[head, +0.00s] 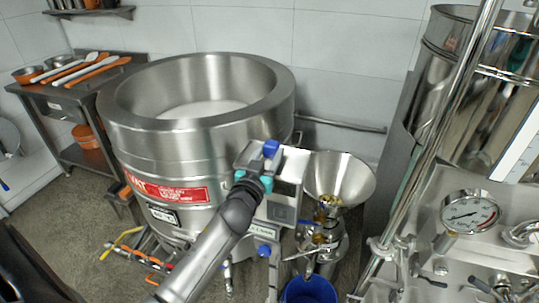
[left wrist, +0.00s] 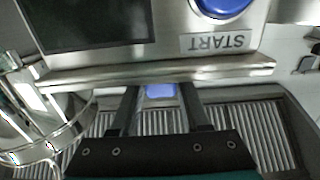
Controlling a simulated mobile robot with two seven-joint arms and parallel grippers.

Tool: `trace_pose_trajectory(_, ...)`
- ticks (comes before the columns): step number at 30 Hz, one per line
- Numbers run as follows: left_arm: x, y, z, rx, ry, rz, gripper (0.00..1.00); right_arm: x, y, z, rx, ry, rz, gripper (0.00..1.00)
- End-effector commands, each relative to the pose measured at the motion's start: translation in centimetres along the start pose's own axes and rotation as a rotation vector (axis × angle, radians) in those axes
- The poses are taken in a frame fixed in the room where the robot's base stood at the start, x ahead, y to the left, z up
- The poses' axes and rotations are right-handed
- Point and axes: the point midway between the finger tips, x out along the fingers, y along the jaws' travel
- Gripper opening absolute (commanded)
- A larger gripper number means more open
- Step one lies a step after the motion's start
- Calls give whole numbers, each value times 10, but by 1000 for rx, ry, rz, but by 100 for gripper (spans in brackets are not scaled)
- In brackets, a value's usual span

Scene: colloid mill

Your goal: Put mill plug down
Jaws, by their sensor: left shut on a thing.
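My left gripper (head: 268,160) reaches up from the bottom centre to the top of the steel control box (head: 290,168). It is shut on a small blue piece, seemingly the mill plug (head: 270,148). In the left wrist view, the fingers of the left gripper (left wrist: 160,92) stand on either side of the blue plug (left wrist: 160,90), beside the box's metal edge. I cannot tell whether the plug touches the box. The mill's steel funnel (head: 340,178) stands just right of the box, with brass-coloured parts inside. My right gripper is not in view.
A large steel vat (head: 195,135) stands left of the box. A blue bucket (head: 310,290) is on the floor below the funnel. A side table (head: 75,95) holds utensils. Pipes and a gauge (head: 470,212) crowd the right.

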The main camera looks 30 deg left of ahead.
Motion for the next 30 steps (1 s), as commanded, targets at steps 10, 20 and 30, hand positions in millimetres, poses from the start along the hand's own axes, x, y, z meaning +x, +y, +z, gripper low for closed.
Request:
trace_pose_trajectory(10,0,0,7,1,1,-1,0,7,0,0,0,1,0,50)
trace_pose_trajectory(20,0,0,11,0,1,0,61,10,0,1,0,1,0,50)
trace_pose_trajectory(30,0,0,11,1,0,0,76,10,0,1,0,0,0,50)
